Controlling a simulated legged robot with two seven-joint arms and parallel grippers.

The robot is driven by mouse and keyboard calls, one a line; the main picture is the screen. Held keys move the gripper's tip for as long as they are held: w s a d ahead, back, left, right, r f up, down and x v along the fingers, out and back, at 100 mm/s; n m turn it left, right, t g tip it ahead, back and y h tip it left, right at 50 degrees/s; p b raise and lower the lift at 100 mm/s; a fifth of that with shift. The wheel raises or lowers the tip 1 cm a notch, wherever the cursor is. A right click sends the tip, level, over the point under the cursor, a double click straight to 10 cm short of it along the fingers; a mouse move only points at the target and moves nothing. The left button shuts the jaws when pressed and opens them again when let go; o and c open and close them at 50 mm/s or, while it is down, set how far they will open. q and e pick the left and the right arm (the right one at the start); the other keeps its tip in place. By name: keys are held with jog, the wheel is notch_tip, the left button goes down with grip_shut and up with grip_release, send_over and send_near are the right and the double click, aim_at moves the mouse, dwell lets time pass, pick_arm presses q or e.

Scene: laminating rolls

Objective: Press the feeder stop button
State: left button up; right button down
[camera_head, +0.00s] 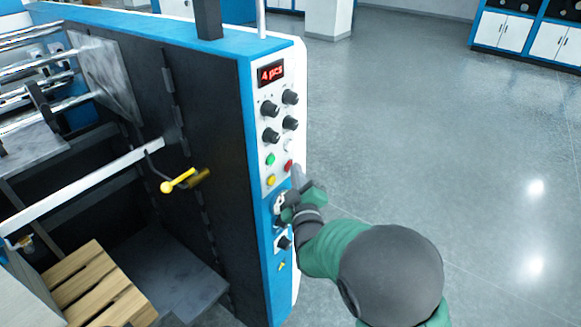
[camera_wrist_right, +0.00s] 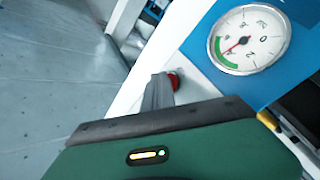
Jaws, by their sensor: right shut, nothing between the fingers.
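The control panel (camera_head: 281,117) is on the end face of the blue and white machine. A red button (camera_head: 289,165) sits low on its right side, across from a green button (camera_head: 270,159) and above and right of a yellow button (camera_head: 271,180). My right gripper (camera_head: 297,173) is shut and empty, its tips just below and right of the red button. In the right wrist view, the shut fingers (camera_wrist_right: 158,88) are beside a red button (camera_wrist_right: 175,79) and partly cover it; I cannot tell whether they touch. My left gripper is not in view.
A red "4 pcs" display (camera_head: 271,73) and several black knobs (camera_head: 270,109) are above the buttons. A round gauge (camera_wrist_right: 249,39) is close to the fingers in the wrist view. A yellow-handled lever (camera_head: 178,181) is left of the panel. The floor (camera_head: 420,130) at right is clear.

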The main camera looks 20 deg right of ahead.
jog(key=shift+s+d, duration=0.45)
jog(key=shift+s, duration=0.2)
jog(key=shift+s+d, duration=0.1)
jog(key=s+d, duration=0.1)
jog(key=s, duration=0.1)
jog(key=s+d+b, duration=0.1)
jog(key=d, duration=0.1)
jog(key=shift+s, duration=0.4)
dwell(0.4)
